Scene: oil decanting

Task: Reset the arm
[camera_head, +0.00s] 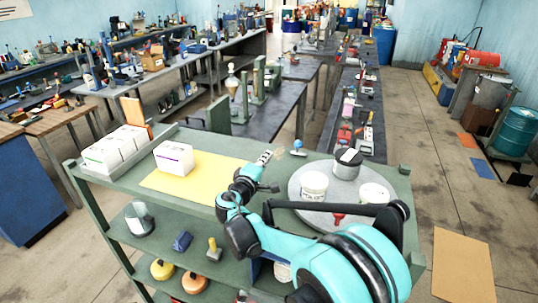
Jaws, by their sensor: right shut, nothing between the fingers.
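My right gripper (268,157) is above the top of a green shelf unit (210,140), between the yellow mat and the round grey tray. It is shut and holds nothing. My right arm (290,245) reaches in from the lower right, is bent, and covers part of the shelf and the tray's front edge. My left gripper does not show.
A white box (174,158) stands on the yellow mat (215,168), with more white boxes (115,148) to its left. The round tray (300,203) holds a white tub (313,186), a dark can (347,163) and another white container (374,194). Workbenches stand behind.

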